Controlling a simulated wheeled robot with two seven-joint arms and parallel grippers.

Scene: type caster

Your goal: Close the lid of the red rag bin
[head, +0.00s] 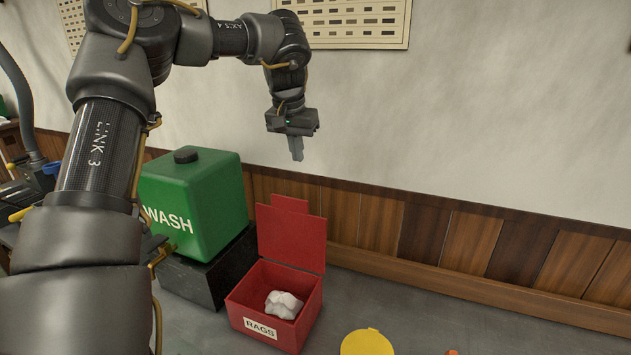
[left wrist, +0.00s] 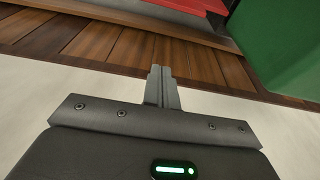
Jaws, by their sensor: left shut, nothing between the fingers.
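The red rag bin (head: 252,299) stands on the grey surface below the wall, with a "RAGS" label on its front. Its red lid (head: 291,238) is swung up and leans back, open. A crumpled white rag (head: 284,304) lies inside. My left gripper (head: 297,156) is shut and empty, pointing down, above and behind the raised lid and apart from it. In the left wrist view the shut fingers (left wrist: 161,84) show in the middle, with a strip of red (left wrist: 190,5) at the top edge. My right gripper is not in view.
A green "WASH" container (head: 205,195) on a black block (head: 212,275) stands just left of the bin. A round yellow thing (head: 366,343) lies at the front right. Wood panelling (head: 430,235) runs along the wall behind. The surface right of the bin is mostly clear.

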